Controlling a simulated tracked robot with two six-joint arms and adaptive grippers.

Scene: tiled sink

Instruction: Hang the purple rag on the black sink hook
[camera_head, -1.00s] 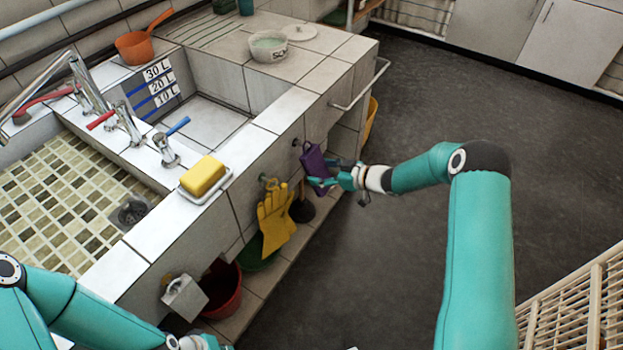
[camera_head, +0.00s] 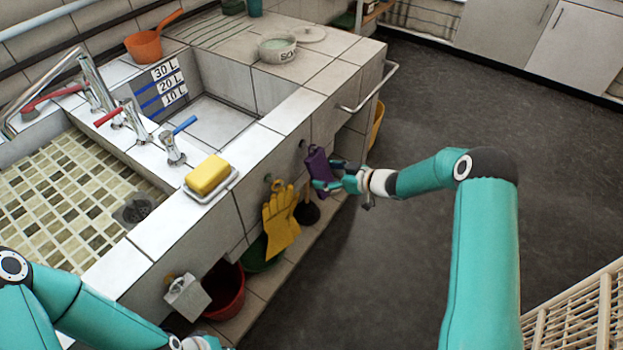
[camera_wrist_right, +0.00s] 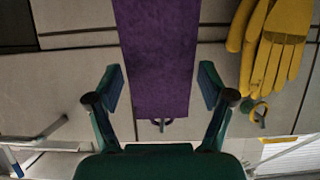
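The purple rag (camera_head: 318,164) is at the sink's front wall, beside a small dark hook (camera_head: 302,143). In the right wrist view, the rag (camera_wrist_right: 160,55) runs down the middle, and a dark ring-like piece (camera_wrist_right: 161,121) shows at its lower end. I cannot tell whether the rag hangs on the hook. My right gripper (camera_head: 328,175) is at the rag. In the wrist view its fingers (camera_wrist_right: 161,88) stand apart on either side of the rag, with narrow gaps. My left gripper (camera_head: 203,343) is cut off at the bottom edge, so its fingers are hidden.
A yellow glove (camera_head: 281,220) hangs left of the rag, and a white, box-like item (camera_head: 187,297) hangs further left. A red bucket (camera_head: 225,290) stands below. A metal rail (camera_head: 375,88) juts from the sink corner.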

